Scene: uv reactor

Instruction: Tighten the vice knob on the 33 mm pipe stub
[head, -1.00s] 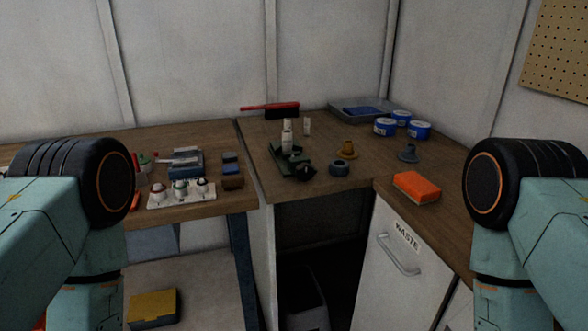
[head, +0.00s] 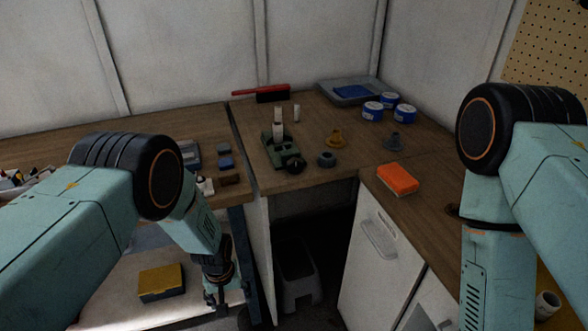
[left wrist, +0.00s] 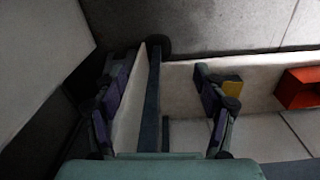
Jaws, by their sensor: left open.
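The green vice (head: 281,152) stands on the corner worktop in the head view, with a dark round knob (head: 295,166) at its front. A white upright pipe stub (head: 278,130) stands at the vice; whether the jaws touch it is too small to tell. Two more white stubs stand close behind it, one of them (head: 297,113) to the right. My left gripper (head: 222,298) hangs low in front of the bench, below and left of the vice. In the left wrist view it (left wrist: 165,95) is open and empty, with fingers wide apart. My right gripper is out of view.
A dark ring (head: 327,159), a yellow-brown flanged part (head: 336,138) and a grey one (head: 393,142) lie right of the vice. An orange sponge (head: 398,179), blue tins (head: 373,111) and a red brush (head: 262,93) lie around. A yellow box (head: 161,282) sits on the lower shelf.

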